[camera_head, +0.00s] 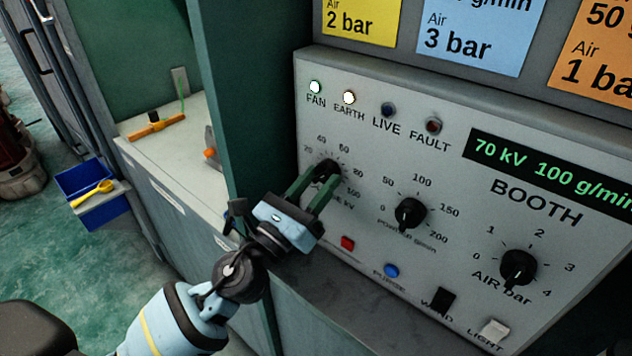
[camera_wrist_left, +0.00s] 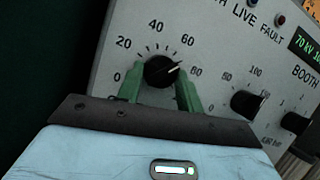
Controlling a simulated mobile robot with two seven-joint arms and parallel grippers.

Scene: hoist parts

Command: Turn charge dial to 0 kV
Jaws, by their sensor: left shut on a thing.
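The charge dial (camera_head: 327,169) is a black knob at the left of the grey booth panel (camera_head: 455,155). In the left wrist view the charge dial (camera_wrist_left: 159,70) has a pale pointer line aimed between 60 and 80. The display (camera_head: 548,166) reads 70 kV and 100 g/min. My left gripper (camera_head: 318,185) is shut on the dial, with one green finger on each side of it. In the left wrist view the gripper (camera_wrist_left: 159,86) shows both fingers beside the knob. The fingers partly hide the dial's scale in the head view. My right gripper is not seen.
The powder dial (camera_head: 411,212) and air dial (camera_head: 518,267) sit to the right. A red button (camera_head: 347,243), blue purge button (camera_head: 391,270) and two switches lie below. The FAN lamp (camera_head: 315,87) and EARTH lamp (camera_head: 349,97) are lit. A green post (camera_head: 238,100) stands left of the panel.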

